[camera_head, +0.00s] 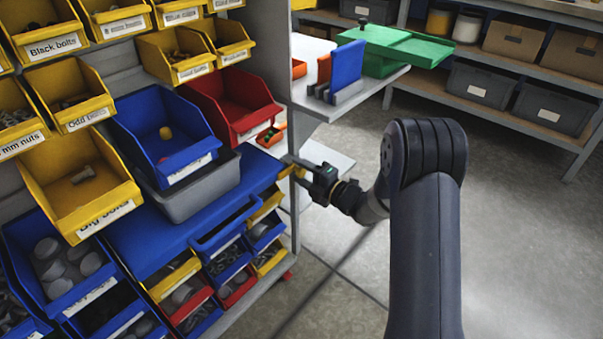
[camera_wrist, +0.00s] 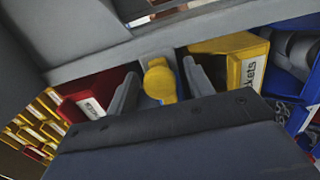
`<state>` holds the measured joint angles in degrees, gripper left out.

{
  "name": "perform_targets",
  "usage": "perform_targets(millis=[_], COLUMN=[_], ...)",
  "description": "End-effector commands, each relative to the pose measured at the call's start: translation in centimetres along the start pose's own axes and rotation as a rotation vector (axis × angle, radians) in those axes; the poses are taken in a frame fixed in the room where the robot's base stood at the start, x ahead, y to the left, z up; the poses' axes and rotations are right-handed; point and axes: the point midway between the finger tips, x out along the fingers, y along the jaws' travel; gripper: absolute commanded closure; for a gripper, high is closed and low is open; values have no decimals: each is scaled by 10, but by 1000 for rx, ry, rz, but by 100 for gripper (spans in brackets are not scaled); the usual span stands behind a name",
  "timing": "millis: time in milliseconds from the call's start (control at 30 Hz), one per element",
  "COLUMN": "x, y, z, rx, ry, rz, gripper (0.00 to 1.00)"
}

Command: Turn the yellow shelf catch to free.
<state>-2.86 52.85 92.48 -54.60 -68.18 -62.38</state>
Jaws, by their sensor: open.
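The yellow shelf catch (camera_wrist: 159,80) shows in the wrist view as a rounded yellow knob below a grey shelf rail. My gripper (camera_wrist: 161,84) is open, with one dark finger on each side of the catch. A gap shows on both sides, so contact cannot be made out. In the head view my gripper (camera_head: 300,172) is at the right end of the bin rack, beside a small yellow part (camera_head: 286,171) that appears to be the catch. Its lower end and exact turn are hard to tell.
A grey rail (camera_wrist: 150,45) runs just above the fingers. A yellow labelled bin (camera_wrist: 238,62) is close on the right, and a red bin (camera_wrist: 92,92) on the left. In the head view a blue shelf (camera_head: 145,232) lies left of the gripper, and open floor (camera_head: 520,230) lies right.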

Motion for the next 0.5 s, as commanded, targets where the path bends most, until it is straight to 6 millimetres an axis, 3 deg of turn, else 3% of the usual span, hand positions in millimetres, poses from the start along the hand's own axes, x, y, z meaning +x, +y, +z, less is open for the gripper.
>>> perform_targets(millis=[200,500], x=[0,0], y=[0,0], z=[0,0], rx=[0,0], ry=[0,0], rz=[0,0], gripper=[50,74])
